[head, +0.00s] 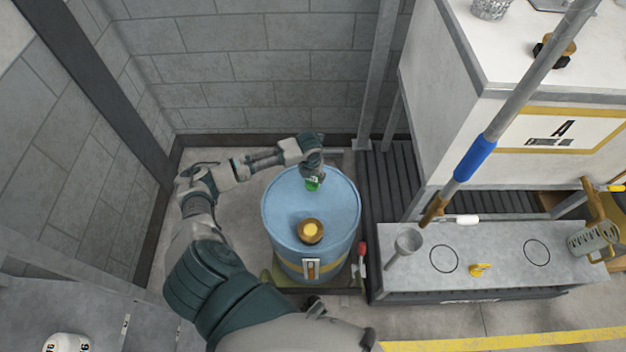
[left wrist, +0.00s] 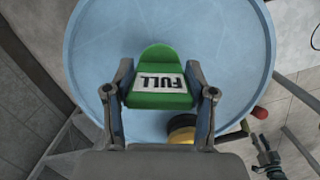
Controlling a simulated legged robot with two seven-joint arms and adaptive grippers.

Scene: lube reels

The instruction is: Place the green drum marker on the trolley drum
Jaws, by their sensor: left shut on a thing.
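The trolley drum (head: 285,222) is a blue drum with a round lid and a brass-coloured cap. The green drum marker (left wrist: 158,80) carries a white label reading FULL. My left gripper (left wrist: 160,92) is shut on the marker, a finger at each side of it. In the head view the left gripper (head: 314,178) is over the far part of the drum lid, with a bit of green marker (head: 312,185) below it. I cannot tell whether the marker touches the lid. The drum lid (left wrist: 230,55) fills most of the left wrist view. My right gripper is not in view.
The brass cap (head: 310,231) stands on the near part of the lid. A grey bench (head: 500,262) with a funnel (head: 407,243) and a yellow item (head: 480,268) is to the right. A pole with a blue sleeve (head: 474,158) slants above it. Block walls stand behind and left.

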